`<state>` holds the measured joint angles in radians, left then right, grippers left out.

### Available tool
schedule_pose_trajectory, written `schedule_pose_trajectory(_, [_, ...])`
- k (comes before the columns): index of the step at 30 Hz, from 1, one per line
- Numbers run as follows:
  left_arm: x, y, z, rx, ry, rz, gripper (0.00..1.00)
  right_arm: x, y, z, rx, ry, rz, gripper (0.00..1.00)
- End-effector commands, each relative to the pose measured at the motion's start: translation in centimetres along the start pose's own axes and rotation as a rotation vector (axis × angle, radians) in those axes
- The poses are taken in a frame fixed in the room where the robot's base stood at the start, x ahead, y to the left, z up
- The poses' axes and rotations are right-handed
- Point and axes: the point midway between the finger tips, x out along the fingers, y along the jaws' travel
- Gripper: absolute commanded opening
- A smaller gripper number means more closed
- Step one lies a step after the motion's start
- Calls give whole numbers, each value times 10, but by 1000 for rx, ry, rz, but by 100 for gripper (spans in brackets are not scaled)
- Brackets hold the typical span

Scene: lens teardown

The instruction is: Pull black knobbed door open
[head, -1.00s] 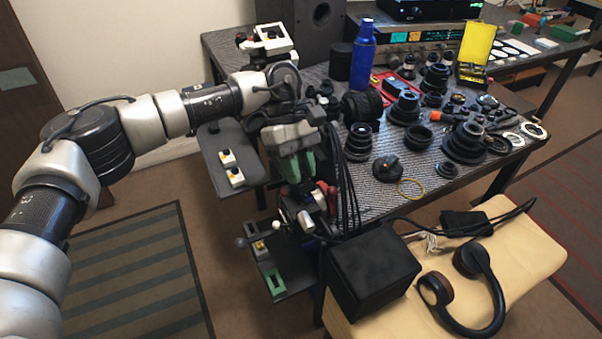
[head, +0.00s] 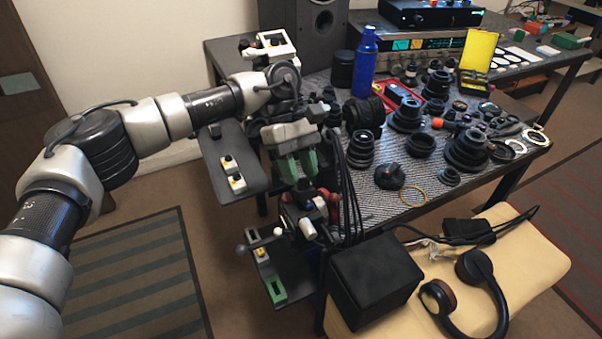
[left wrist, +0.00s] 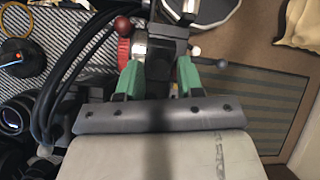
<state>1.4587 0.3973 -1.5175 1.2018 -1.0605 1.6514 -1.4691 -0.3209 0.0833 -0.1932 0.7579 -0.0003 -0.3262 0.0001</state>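My left gripper (head: 298,172) points down beside the left edge of the table. Its green fingers stand apart in the left wrist view (left wrist: 160,82), with dark machinery behind the gap. I see nothing clearly clamped between them. Below the fingers, a dark mechanism carries a red knob (head: 331,198) and a white cylindrical part (head: 307,229). A grey ball knob (head: 241,249) sits to its lower left and also shows in the left wrist view (left wrist: 222,63). I cannot make out which surface is the black knobbed door. My right gripper is out of view.
The table (head: 405,207) holds many black lens parts and a blue bottle (head: 366,62). Black cables (head: 352,195) hang close to the gripper's right. A black box (head: 375,283) and headphones (head: 470,300) rest on a cream seat. The striped rug (head: 140,280) is clear.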

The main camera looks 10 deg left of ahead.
Motion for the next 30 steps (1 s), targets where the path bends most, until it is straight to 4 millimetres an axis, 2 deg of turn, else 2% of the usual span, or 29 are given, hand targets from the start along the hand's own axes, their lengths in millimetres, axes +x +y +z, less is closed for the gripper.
schedule_pose_trajectory(9, [-65,1,0,0,0,5,37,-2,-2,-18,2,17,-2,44])
schedule_pose_trajectory(13, [-84,1,0,-1,1,4,37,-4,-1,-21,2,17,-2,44])
schedule_pose_trajectory(19, [-96,0,0,0,0,2,37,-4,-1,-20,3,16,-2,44])
schedule_pose_trajectory(30, [-95,0,0,1,-3,3,37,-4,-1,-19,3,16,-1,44])
